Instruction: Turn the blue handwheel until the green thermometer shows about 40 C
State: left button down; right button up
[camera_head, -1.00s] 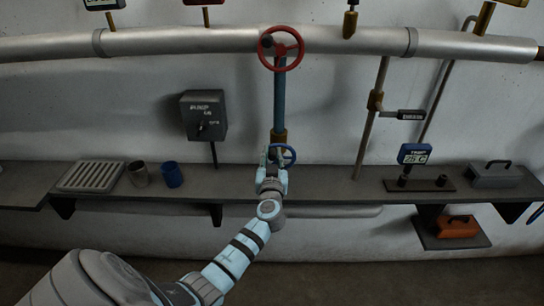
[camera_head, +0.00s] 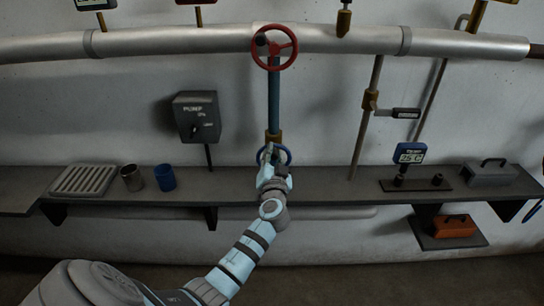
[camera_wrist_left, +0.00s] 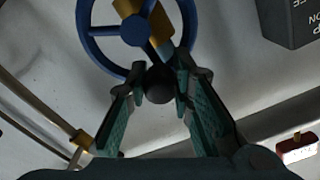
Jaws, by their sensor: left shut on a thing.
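The blue handwheel (camera_head: 288,155) sits low on the vertical blue pipe, just above the shelf. My left gripper (camera_head: 270,170) reaches up to its lower side. In the left wrist view my gripper (camera_wrist_left: 161,80) is shut on the dark round knob (camera_wrist_left: 160,88) at the rim of the blue handwheel (camera_wrist_left: 132,28). The green thermometer (camera_head: 95,3) is at the top left edge, mostly cut off, and its reading cannot be read. My right gripper is not in view.
A red handwheel (camera_head: 275,47) is above on the big pipe (camera_head: 190,42). A PUMP switch box (camera_head: 197,117) hangs left. On the shelf (camera_head: 325,180) stand a rack (camera_head: 83,180), two cups and a blue display (camera_head: 410,153) reading 25 C. An orange toolbox (camera_head: 454,226) is lower right.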

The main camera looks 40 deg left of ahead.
pick_arm(q)
jog(key=shift+f, duration=0.1)
jog(key=c, duration=1.7)
grip_release()
jog(key=o, duration=0.3)
jog(key=shift+d, duration=0.15)
jog(key=shift+s+r, duration=0.1)
jog(key=shift+r, duration=0.1)
jog(key=shift+d, duration=0.1)
jog(key=v, duration=1.2)
